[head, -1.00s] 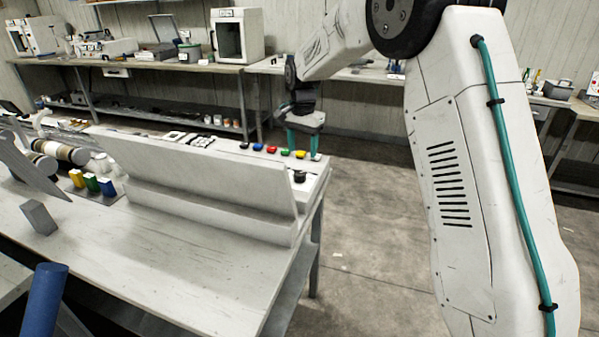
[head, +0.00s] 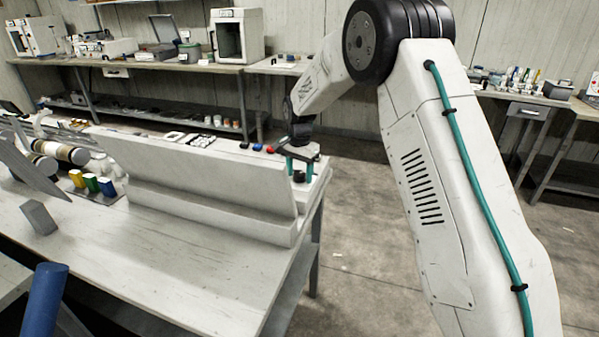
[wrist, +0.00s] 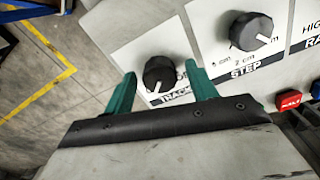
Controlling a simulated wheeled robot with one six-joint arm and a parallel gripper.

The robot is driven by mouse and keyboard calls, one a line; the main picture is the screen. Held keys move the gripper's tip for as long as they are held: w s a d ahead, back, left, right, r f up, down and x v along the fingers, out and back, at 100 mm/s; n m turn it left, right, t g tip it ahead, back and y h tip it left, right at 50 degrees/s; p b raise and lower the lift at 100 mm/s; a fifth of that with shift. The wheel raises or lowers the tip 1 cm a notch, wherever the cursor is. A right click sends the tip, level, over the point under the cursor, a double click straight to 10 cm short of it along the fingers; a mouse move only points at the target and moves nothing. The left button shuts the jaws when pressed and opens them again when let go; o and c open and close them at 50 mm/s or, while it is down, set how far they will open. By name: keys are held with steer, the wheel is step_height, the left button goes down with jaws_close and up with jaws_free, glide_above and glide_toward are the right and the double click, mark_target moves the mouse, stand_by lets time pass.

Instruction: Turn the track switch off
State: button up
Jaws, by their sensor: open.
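The track switch is a black round knob (wrist: 160,74) with a white pointer mark, on a white panel labelled "TRACK" in the wrist view. Its pointer is turned toward the lower left in that view. My gripper (wrist: 162,88) is open, with one teal finger on each side of the knob. I cannot tell whether the fingers touch it. In the head view my gripper (head: 299,172) is over the right end of the console, with the knob (head: 298,176) partly visible between the fingers.
A second black knob (wrist: 251,31), labelled "STEP", sits beside it on the panel. A red button (wrist: 288,100) is to the right. In the head view, a white upright panel (head: 195,178) stands on the bench (head: 150,255). Open floor lies right of the bench.

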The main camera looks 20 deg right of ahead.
steer(key=shift+c, duration=0.4)
steer(key=c, duration=0.9)
steer(key=shift+n, duration=0.4)
steer(key=n, duration=0.3)
steer(key=shift+n, duration=0.4)
steer(key=n, duration=1.3)
steer(key=shift+n, duration=0.3)
